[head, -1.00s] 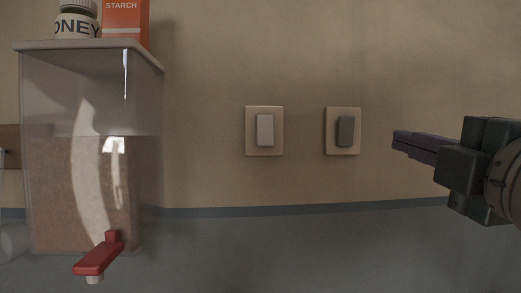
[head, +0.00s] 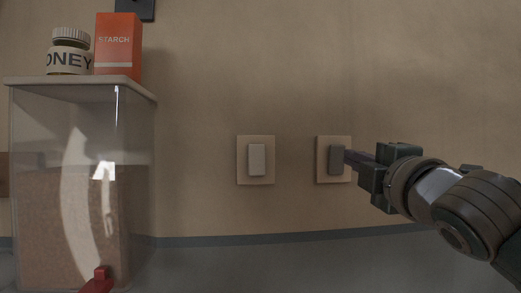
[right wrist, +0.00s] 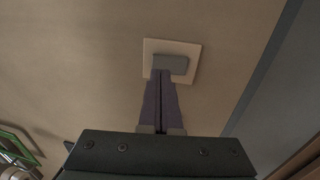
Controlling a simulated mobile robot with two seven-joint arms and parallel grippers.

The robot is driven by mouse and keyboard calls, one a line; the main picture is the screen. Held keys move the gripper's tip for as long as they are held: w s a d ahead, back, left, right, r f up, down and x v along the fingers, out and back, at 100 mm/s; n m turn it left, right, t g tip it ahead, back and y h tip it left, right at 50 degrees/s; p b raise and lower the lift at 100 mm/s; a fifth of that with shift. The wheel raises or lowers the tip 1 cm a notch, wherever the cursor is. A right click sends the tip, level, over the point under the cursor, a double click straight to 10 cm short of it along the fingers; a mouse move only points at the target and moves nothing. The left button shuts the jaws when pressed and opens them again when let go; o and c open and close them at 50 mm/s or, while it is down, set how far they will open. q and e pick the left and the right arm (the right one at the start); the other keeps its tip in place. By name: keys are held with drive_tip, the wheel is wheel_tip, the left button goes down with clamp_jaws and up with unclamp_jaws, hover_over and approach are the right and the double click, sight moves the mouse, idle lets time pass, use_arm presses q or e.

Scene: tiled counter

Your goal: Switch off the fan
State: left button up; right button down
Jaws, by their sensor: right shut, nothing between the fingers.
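Two wall switches sit side by side on the tan wall. The left one has a white rocker (head: 257,159) on a beige plate. The right one has a grey rocker (head: 336,160) on a beige plate; this grey rocker also shows in the right wrist view (right wrist: 171,64). My right gripper (head: 348,158) is shut and empty, with its purple fingertips at the right side of the grey rocker. In the right wrist view the closed fingertips (right wrist: 161,76) reach the rocker's edge; whether they touch it I cannot tell. No fan shows. My left gripper is not in view.
A clear dispenser (head: 136,130) with brown contents and a red tap (head: 98,281) stands at the left. A honey jar (head: 69,52) and an orange starch box (head: 119,48) stand on its lid. The wall around the switches is clear.

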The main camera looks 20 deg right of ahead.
sight(337, 160)
drive_tip(key=shift+x, duration=1.5)
